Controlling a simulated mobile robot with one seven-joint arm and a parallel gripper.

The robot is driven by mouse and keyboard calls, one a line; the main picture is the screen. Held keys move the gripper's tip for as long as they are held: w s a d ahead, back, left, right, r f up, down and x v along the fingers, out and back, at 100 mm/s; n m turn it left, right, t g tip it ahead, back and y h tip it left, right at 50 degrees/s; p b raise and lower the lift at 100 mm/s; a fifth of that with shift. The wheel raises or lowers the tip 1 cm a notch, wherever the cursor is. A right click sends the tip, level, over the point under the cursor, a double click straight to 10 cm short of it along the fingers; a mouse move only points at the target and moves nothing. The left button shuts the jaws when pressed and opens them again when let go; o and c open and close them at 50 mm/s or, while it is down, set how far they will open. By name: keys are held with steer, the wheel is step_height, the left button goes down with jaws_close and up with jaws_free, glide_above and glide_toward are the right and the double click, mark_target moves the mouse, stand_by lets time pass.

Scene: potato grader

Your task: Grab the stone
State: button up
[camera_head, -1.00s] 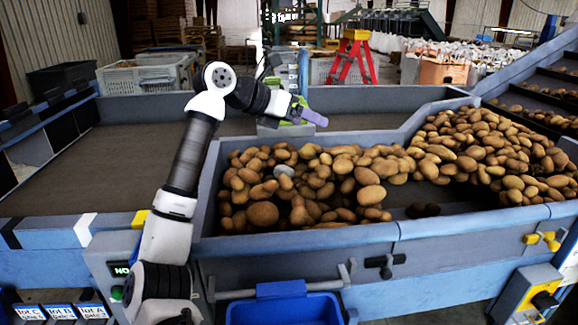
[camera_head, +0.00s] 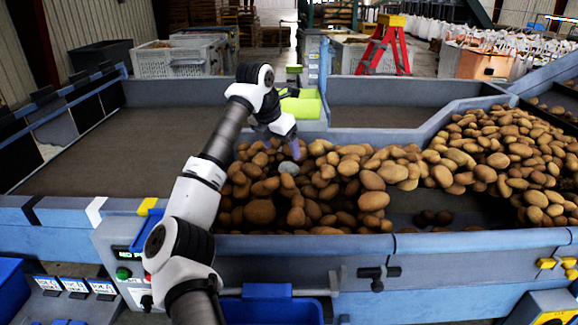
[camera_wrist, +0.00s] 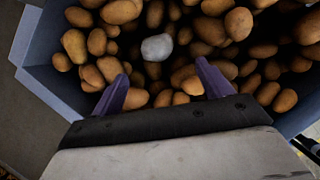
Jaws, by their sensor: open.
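The stone (camera_head: 289,168) is a small light grey lump lying among the brown potatoes (camera_head: 373,180) in the grader's bin. In the wrist view the stone (camera_wrist: 157,47) sits at top centre, beyond the fingertips and apart from them, with potatoes around it. My gripper (camera_head: 287,150) points down over the left back part of the bin, close above the stone. In the wrist view its two purple fingers (camera_wrist: 162,75) are spread, with nothing held between them; a few potatoes show beyond and below them.
The blue bin wall (camera_head: 330,246) runs along the front, and its left wall shows in the wrist view (camera_wrist: 52,92). A flat brown belt (camera_head: 120,150) lies empty at left. A bare dark patch (camera_head: 405,205) is right of the pile. A red stepladder (camera_head: 383,45) stands behind.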

mark_target(288, 164)
steer(key=x, duration=0.3)
steer(key=shift+d+p, duration=0.1)
steer(key=shift+p, duration=0.2)
steer(key=shift+w+d+f+p, duration=0.15)
steer(key=shift+w+f+p, duration=0.2)
steer(key=shift+f+p, duration=0.15)
steer(key=shift+p+x, duration=1)
steer(key=shift+x, duration=1.15)
steer(key=shift+w, duration=0.15)
steer(key=shift+c, duration=0.2)
steer(key=c, duration=1.1)
steer(key=shift+r, duration=0.1)
